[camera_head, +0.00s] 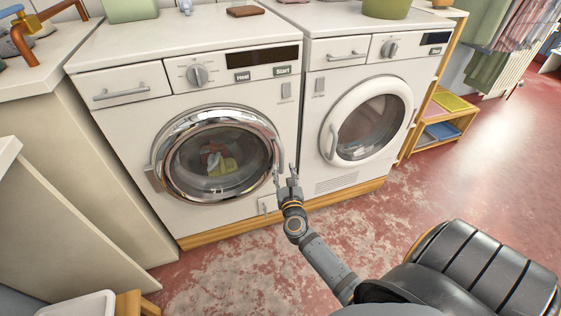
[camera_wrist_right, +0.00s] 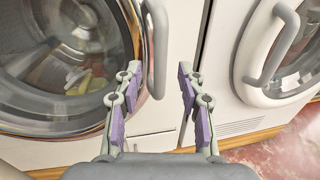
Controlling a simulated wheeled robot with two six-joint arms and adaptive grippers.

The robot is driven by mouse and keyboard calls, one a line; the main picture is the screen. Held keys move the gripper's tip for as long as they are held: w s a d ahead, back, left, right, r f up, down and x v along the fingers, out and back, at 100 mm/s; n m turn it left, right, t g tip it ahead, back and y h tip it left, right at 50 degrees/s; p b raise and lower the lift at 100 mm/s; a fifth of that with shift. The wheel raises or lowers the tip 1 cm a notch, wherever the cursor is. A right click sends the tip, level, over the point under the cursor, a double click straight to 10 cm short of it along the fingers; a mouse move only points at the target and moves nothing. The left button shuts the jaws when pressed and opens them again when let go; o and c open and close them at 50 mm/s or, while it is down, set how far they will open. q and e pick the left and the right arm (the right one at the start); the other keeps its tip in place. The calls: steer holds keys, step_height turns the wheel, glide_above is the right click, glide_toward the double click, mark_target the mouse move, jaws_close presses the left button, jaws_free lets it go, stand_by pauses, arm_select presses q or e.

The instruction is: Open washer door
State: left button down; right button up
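The front-loading machine on the left (camera_head: 130,120) has a round chrome-rimmed door (camera_head: 165,130), which looks closed, with coloured laundry (camera_head: 218,160) behind the glass. Its hinge (camera_head: 152,178) is on the left and its curved handle (camera_head: 278,155) on the right. My right gripper (camera_head: 285,173) is at the lower part of this handle. In the right wrist view, the right gripper's purple-padded fingers (camera_wrist_right: 160,80) are spread, and the handle (camera_wrist_right: 159,45) comes down between them, nearer the left finger. I cannot tell whether they touch. My left gripper is not in view.
A second machine with a white round door (camera_head: 340,120) stands close on the right, its handle (camera_head: 333,143) near my right gripper. A counter (camera_head: 60,70) borders the left. A wooden shelf (camera_head: 437,135) stands beyond. Red floor in front is mostly free.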

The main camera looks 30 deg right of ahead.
mark_target(282, 162)
steer(key=x, duration=0.5)
steer(key=shift+w+d, duration=0.15)
steer(key=shift+w, duration=0.25)
steer(key=shift+c, duration=0.3)
jaws_close()
